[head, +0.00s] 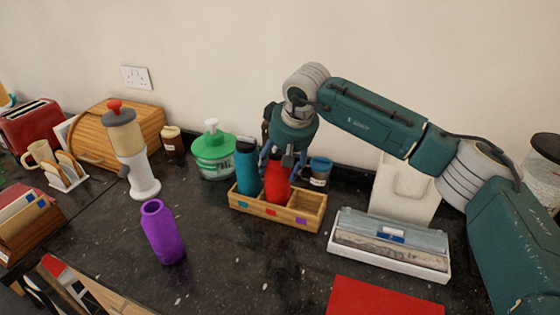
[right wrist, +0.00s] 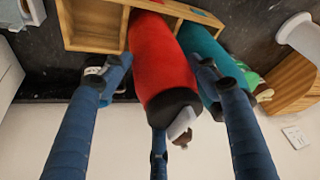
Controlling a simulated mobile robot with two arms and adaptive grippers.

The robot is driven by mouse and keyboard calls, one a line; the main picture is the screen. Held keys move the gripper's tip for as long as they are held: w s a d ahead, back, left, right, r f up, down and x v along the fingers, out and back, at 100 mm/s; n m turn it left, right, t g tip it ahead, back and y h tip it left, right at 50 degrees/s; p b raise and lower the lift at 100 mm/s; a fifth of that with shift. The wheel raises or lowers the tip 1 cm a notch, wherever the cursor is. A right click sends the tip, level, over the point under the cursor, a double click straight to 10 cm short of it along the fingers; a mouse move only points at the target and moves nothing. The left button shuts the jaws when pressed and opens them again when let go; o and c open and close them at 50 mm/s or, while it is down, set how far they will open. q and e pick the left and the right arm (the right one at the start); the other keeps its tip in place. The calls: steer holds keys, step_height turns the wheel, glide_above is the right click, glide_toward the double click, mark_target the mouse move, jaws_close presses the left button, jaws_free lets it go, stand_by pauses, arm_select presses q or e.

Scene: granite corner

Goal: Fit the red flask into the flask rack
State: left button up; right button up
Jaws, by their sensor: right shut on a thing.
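The red flask (head: 277,182) stands about upright at the middle compartment of the wooden flask rack (head: 290,216), behind the red mark on its front. Its lower part is hidden by the rack's front wall, so I cannot tell whether it touches the floor. My right gripper (head: 283,160) is shut on the flask's upper part from above. In the right wrist view, the red flask (right wrist: 162,65) lies between the blue fingers, with the rack (right wrist: 92,25) beyond. A teal flask (head: 247,168) stands in the left compartment; the right one is empty. My left gripper is not in view.
A purple flask (head: 162,232) stands on the dark counter at front left. A green-lidded container (head: 212,152) and a small jar (head: 320,172) stand behind the rack. A white box (head: 390,246) lies to its right. The counter in front of the rack is clear.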

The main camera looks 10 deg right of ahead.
steer(key=o, duration=2)
steer(key=shift+c, duration=0.2)
steer(key=shift+s+r, duration=0.2)
steer(key=shift+r, duration=0.35)
steer(key=b+v, duration=0.2)
steer(key=v, duration=0.9)
steer(key=shift+b, duration=0.4)
steer(key=shift+f, duration=0.1)
